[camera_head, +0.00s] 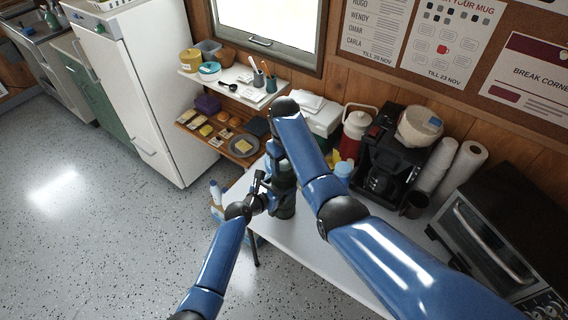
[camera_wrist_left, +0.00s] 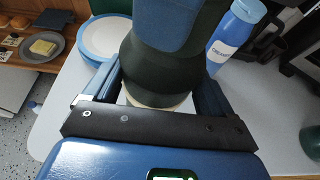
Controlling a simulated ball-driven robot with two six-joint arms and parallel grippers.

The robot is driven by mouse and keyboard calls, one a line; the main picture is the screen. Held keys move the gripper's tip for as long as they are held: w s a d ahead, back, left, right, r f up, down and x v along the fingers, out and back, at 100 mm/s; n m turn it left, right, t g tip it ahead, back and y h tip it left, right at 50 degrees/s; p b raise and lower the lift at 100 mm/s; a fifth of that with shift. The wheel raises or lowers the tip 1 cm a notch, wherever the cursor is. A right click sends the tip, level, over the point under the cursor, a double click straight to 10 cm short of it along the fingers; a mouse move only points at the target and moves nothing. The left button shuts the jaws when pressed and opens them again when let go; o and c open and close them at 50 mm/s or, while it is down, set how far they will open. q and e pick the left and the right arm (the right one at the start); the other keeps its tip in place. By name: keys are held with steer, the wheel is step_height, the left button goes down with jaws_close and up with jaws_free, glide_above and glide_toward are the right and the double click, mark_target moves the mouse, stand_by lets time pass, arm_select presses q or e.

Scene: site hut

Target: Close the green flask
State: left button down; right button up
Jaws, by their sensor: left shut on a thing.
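The green flask (camera_head: 286,208) stands upright on the white table, dark green, mostly covered by my arms in the head view. My left gripper (camera_head: 262,198) is at its left side and shut on it. In the left wrist view, my left gripper (camera_wrist_left: 160,100) has its two blue fingers on either side of a pale round part. My right arm comes over from above and its dark and blue end hangs straight over the flask. The right fingertips and the flask's top are hidden, so I cannot tell whether a lid is there.
A white and blue creamer bottle (camera_wrist_left: 234,38) stands close behind. A coffee machine (camera_head: 392,160), a red and white jug (camera_head: 355,134) and an oven (camera_head: 490,235) line the back. A dark green rounded thing (camera_wrist_left: 312,140) shows at the wrist view's right edge. The front tabletop is clear.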

steer(key=o, duration=0.3)
steer(key=shift+o, duration=0.2)
steer(key=shift+r, duration=2.25)
